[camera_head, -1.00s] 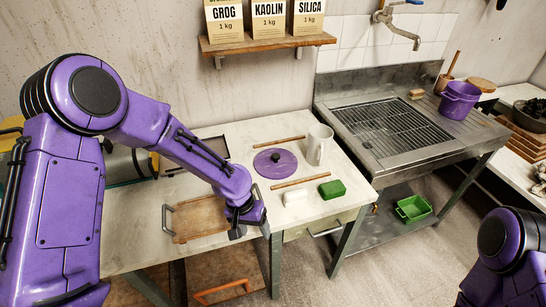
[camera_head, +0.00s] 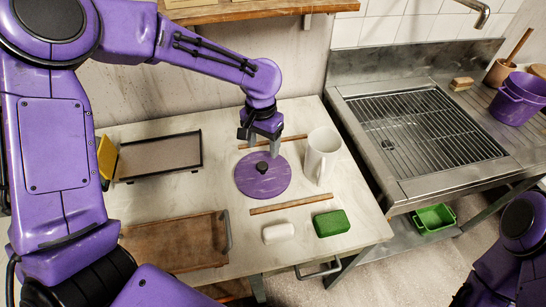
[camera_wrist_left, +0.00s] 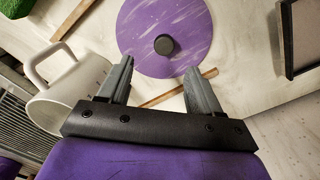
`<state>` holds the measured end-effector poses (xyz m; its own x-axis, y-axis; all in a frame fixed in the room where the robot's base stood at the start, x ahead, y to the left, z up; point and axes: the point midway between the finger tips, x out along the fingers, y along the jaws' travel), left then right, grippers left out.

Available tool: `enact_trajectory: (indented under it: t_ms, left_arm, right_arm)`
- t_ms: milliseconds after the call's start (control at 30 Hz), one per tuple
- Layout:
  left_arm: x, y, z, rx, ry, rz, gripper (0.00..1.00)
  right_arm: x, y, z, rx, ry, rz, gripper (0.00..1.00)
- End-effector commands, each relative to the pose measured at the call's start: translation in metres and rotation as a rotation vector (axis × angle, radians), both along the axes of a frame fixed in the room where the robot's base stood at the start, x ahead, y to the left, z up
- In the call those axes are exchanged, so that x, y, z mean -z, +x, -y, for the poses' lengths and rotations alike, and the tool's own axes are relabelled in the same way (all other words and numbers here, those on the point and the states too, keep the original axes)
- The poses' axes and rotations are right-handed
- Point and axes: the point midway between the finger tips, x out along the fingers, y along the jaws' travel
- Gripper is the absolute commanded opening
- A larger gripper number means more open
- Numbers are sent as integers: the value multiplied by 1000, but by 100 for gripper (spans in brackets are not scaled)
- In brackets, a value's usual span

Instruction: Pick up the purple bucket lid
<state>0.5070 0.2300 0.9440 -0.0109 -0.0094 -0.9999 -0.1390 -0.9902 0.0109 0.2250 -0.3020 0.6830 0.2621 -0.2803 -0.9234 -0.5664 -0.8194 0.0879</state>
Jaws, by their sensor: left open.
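The purple bucket lid (camera_head: 262,176) is a flat round disc with a dark knob (camera_head: 262,167) at its centre. It lies on the pale worktop between two wooden sticks. My left gripper (camera_head: 261,150) is open and empty, above the lid's far edge and pointing down. In the left wrist view the lid (camera_wrist_left: 175,20) lies ahead of the two spread grey fingers (camera_wrist_left: 160,85), with its knob (camera_wrist_left: 164,45) roughly centred between them and apart from them. The fingers hide part of the lid's edge. My right gripper is not in view; only a piece of my right arm shows.
A white mug (camera_head: 321,157) stands close to the right of the lid; it also shows in the wrist view (camera_wrist_left: 65,95). A wooden stick (camera_head: 291,204), a white block (camera_head: 279,233) and a green block (camera_head: 331,223) lie in front. A wooden tray (camera_head: 180,243) is at left.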

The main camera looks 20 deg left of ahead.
Motion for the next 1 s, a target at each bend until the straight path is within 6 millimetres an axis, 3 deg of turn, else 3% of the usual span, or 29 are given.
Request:
enact_trajectory:
  t_ms: [167,700,1000]
  left_arm:
    - [6,-2,-6,-2,10,-1,64]
    - [94,-5,-7,-2,9,-3,64]
    - [103,-4,-6,1,11,4,64]
  right_arm:
    - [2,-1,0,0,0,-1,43]
    - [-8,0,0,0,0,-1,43]
    - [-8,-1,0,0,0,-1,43]
